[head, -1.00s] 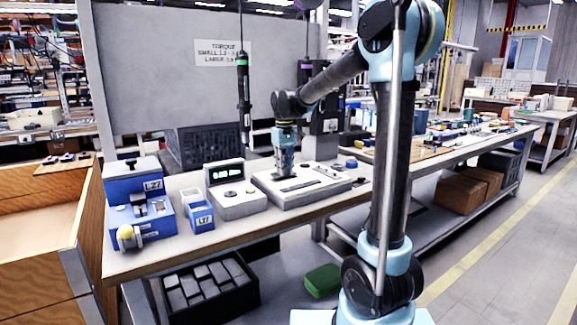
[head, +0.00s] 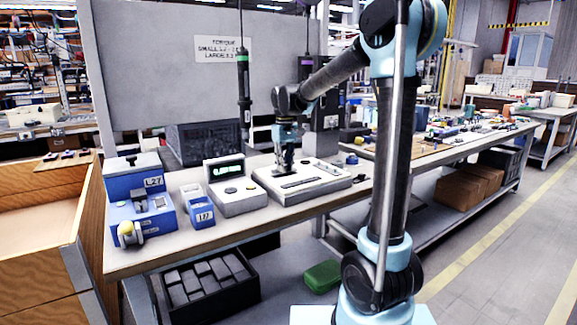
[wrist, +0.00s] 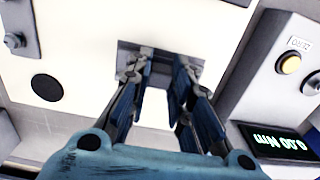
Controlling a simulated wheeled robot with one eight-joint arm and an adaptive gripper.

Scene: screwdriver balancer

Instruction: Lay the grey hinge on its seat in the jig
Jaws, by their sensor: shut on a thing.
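The jig (head: 322,184) is a low white box on the bench with dark strips and recesses in its top. My gripper (head: 285,169) points down over the left, rear part of its top. In the wrist view, my gripper's fingers (wrist: 165,62) close on a flat grey piece, which I take to be the grey hinge (wrist: 130,54). It lies across the fingertips, close over the white top. The fingers hide much of it, and I cannot tell whether it touches the jig. The seat is not clearly visible.
A white tester with a lit green display (head: 228,169) stands just left of the jig. Blue L27 boxes (head: 140,224) stand further left. Screwdrivers hang above the bench, one with a green band (head: 243,85). A small blue object (head: 351,159) lies right of the jig.

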